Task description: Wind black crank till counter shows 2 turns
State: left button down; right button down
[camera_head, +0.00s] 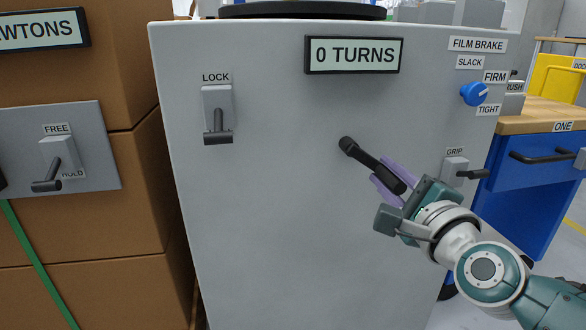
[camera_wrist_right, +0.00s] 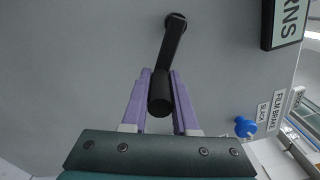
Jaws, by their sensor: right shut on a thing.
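The black crank (camera_head: 366,160) is mounted on the front of the grey cabinet (camera_head: 270,220). Its hub is at the upper left and its arm slants down to the right to a handle. The counter (camera_head: 353,55) above it reads "0 TURNS". My right gripper (camera_head: 388,180) is shut on the crank's handle, with its purple fingers on either side. In the right wrist view the crank handle (camera_wrist_right: 160,95) sits between the two purple fingers (camera_wrist_right: 160,103). My left gripper is not in view.
A LOCK lever (camera_head: 218,125) is on the cabinet's left, hanging down. A blue FILM BRAKE knob (camera_head: 474,94) and a GRIP lever (camera_head: 465,172) are at its right, the GRIP lever close to my right gripper. Brown boxes (camera_head: 80,225) stand at left, a blue drawer unit (camera_head: 535,180) at right.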

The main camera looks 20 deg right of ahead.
jog(key=m, duration=0.1)
jog(key=a+f+m+b, duration=0.1)
jog(key=m, duration=0.1)
jog(key=shift+w+f+b, duration=0.1)
jog(key=shift+f+b, duration=0.2)
jog(key=m, duration=0.1)
jog(key=a+m+b, duration=0.1)
jog(key=shift+w+a+f+m, duration=0.15)
jog(key=shift+f+m, duration=0.15)
jog(key=shift+f, duration=0.05)
jog(key=shift+w+a+f+m+b, duration=0.15)
jog(key=shift+a+m+b, duration=0.45)
jog(key=shift+m, duration=0.6)
jog(key=shift+w+a+m+b, duration=0.15)
jog(key=shift+a+m+b, duration=0.35)
jog(key=shift+m, duration=0.8)
jog(key=shift+a, duration=0.2)
jog(key=c, duration=0.7)
grip_release()
jog(key=v, duration=1)
jog(key=shift+d+p, duration=0.1)
jog(key=shift+p, duration=0.3)
